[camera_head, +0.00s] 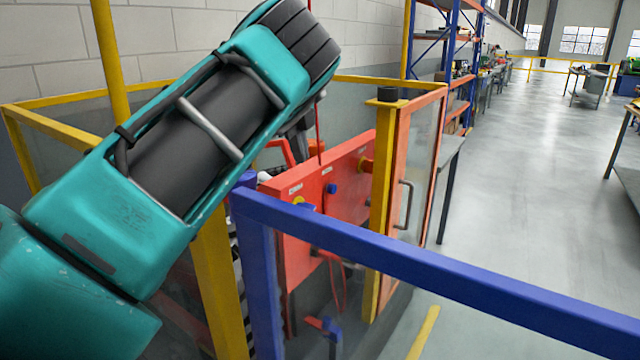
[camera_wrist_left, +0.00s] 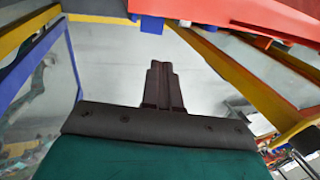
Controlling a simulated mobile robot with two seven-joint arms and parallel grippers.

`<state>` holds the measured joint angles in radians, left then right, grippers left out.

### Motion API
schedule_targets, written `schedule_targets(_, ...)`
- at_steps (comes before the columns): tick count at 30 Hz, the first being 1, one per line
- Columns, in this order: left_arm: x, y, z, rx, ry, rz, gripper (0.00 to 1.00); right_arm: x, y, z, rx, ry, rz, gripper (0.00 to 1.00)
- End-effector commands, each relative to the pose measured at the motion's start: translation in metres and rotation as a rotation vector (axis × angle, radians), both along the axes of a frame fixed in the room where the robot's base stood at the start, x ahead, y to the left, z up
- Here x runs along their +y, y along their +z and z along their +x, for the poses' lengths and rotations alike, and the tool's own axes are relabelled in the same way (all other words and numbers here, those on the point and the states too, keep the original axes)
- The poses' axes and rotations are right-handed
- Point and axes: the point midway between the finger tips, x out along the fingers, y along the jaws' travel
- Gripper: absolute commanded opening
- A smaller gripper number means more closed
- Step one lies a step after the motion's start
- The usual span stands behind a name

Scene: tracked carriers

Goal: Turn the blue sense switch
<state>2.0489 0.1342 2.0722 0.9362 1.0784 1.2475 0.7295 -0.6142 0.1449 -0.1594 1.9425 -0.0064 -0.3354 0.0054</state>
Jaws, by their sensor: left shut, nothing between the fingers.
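A red control panel (camera_head: 345,170) stands inside the fenced cell. A small blue knob (camera_head: 332,188) sits on its face; a second blue part (camera_head: 305,206) shows under a yellow piece to its left. The labels are too small to read, so I cannot tell which is the sense switch. In the left wrist view, blue parts (camera_wrist_left: 186,25) jut from the red panel's edge (camera_wrist_left: 240,15). My left gripper (camera_wrist_left: 161,66) is shut and empty, apart from them. In the head view my left arm reaches over the fence, largely hiding the gripper. My right gripper is out of view.
A blue rail (camera_head: 430,258) crosses in front of the panel. Yellow posts (camera_head: 383,190) and clear panes surround the cell. An orange-framed door (camera_head: 418,170) with a handle is at its right. Open floor (camera_head: 530,190) lies further right.

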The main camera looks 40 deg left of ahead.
Motion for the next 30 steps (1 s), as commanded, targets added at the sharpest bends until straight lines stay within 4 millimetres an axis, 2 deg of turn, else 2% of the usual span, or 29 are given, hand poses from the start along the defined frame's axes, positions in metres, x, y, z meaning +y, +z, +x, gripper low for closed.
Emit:
schedule_targets(5,0.001,-0.020,0.005,0.003,0.000,-0.001,0.00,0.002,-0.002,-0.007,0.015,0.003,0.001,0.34)
schedule_targets(15,0.004,-0.090,0.026,0.004,0.000,0.000,0.00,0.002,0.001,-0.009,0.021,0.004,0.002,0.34)
schedule_targets(19,0.005,-0.111,0.033,0.002,0.000,0.000,0.00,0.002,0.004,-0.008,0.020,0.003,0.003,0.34)
schedule_targets(24,0.005,-0.127,0.038,0.001,-0.001,0.000,0.00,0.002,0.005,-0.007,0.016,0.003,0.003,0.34)
schedule_targets(30,0.005,-0.132,0.040,-0.001,0.001,0.000,0.00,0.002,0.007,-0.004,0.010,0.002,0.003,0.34)
